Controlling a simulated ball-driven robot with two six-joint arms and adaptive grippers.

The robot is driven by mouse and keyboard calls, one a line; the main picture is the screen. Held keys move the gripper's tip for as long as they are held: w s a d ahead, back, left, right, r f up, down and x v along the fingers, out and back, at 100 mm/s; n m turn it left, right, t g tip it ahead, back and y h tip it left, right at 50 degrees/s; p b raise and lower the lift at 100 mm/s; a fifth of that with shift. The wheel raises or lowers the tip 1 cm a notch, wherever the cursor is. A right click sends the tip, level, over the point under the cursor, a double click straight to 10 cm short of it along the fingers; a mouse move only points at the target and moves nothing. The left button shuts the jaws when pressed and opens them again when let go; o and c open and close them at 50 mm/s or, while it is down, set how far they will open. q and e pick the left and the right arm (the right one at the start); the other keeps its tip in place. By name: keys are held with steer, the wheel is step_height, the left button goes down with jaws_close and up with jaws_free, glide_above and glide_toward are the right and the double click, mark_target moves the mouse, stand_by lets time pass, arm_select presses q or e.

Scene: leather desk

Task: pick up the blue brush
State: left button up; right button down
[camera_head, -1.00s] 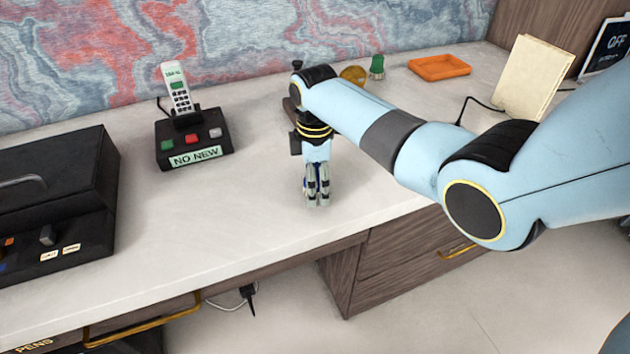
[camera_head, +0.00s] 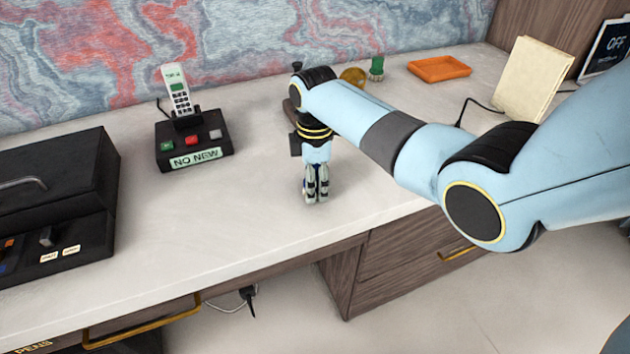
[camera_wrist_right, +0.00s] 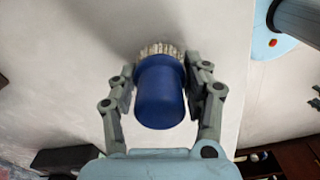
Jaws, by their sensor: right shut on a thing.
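The blue brush (camera_wrist_right: 160,95) has a rounded blue handle and pale bristles, and shows in the right wrist view between the fingers of my right gripper (camera_wrist_right: 163,86). The fingers are shut on its sides. In the head view my right gripper (camera_head: 316,192) points down at the desk near its front edge, and the brush is almost wholly hidden by the fingers. I cannot tell whether the bristles touch the desk. My left gripper is not in view.
A phone on a black base (camera_head: 193,142) stands left of the gripper. A black box (camera_head: 60,180) is at far left. An orange tray (camera_head: 440,68), a green object (camera_head: 376,68) and a cream book (camera_head: 530,80) are at the back right. The desk (camera_head: 215,215) between is clear.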

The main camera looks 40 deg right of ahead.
mark_target(315, 167)
steer(key=shift+r, duration=0.6)
step_height(315, 167, up, 3)
steer(key=shift+w+p, duration=0.1)
steer(key=shift+p, duration=0.25)
steer(key=s+d+r, duration=0.5)
steer(key=d+r, duration=0.1)
steer(key=d, duration=0.4)
steer(key=f+b, duration=0.7)
steer(key=shift+s+d+f+b, duration=0.2)
steer(key=shift+s+f+b, duration=0.1)
steer(key=shift+f+b, duration=0.1)
steer(key=s+a+r+p, duration=0.5)
steer(key=r+p, duration=0.4)
steer(key=w+a+f, duration=0.1)
steer(key=w+f, duration=0.1)
steer(key=w, duration=0.1)
steer(key=w+a+f+b, duration=0.1)
steer(key=w+a+f, duration=0.1)
steer(key=w+f, duration=0.1)
steer(key=w+a+f, duration=0.2)
steer(key=w, duration=0.2)
steer(key=shift+w+a+f, duration=0.15)
steer(key=shift+w+a, duration=0.05)
steer(key=shift+f+b, duration=0.5)
steer(key=shift+f, duration=1.45)
